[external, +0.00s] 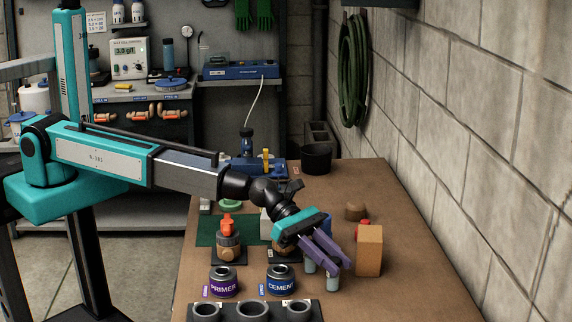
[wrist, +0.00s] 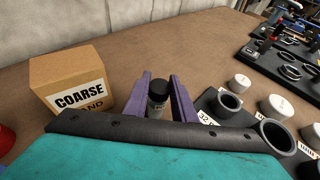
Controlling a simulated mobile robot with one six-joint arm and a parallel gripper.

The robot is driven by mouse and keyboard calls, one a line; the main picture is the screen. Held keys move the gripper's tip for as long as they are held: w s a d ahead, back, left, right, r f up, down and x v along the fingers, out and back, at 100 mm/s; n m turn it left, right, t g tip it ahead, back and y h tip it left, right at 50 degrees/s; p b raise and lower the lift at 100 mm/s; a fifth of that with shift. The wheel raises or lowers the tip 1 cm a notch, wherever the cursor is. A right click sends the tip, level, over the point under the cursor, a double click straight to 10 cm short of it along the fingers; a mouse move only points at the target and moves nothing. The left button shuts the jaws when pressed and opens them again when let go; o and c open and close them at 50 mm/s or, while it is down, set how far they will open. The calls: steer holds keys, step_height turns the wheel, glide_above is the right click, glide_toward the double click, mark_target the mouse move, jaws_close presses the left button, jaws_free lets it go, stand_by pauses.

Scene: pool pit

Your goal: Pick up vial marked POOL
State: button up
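A small clear vial with a black cap (wrist: 158,88) stands upright between the two purple fingers of my gripper (wrist: 160,85) in the wrist view. The fingers lie on either side of it and look spread; contact is not clear. Its label is too small to read. In the external view my gripper (external: 339,269) points down toward the table. One vial (external: 333,283) shows below the fingertips and another (external: 310,266) stands just left of the fingers. I cannot tell which vial is marked POOL.
A cardboard box marked COARSE (wrist: 70,82) stands close left of the fingers in the wrist view; it also shows in the external view (external: 369,250). PRIMER (external: 222,282) and CEMENT (external: 281,280) cans and a fitting rack (external: 228,311) stand left. The table's right side is clear.

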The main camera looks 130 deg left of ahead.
steer(key=shift+c, duration=0.6)
steer(key=shift+r, duration=0.1)
steer(key=shift+r+b, duration=0.4)
steer(key=shift+r, duration=1.1)
steer(key=shift+s+d+r, duration=0.1)
steer(key=shift+s+r, duration=0.05)
steer(key=shift+s, duration=0.15)
steer(key=s+d+r+b, duration=0.1)
steer(key=s+d+b, duration=0.3)
steer(key=s+b, duration=0.4)
steer(key=s, duration=0.6)
steer(key=shift+s+r, duration=0.15)
steer(key=shift+s, duration=0.1)
steer(key=shift+s+r, duration=0.15)
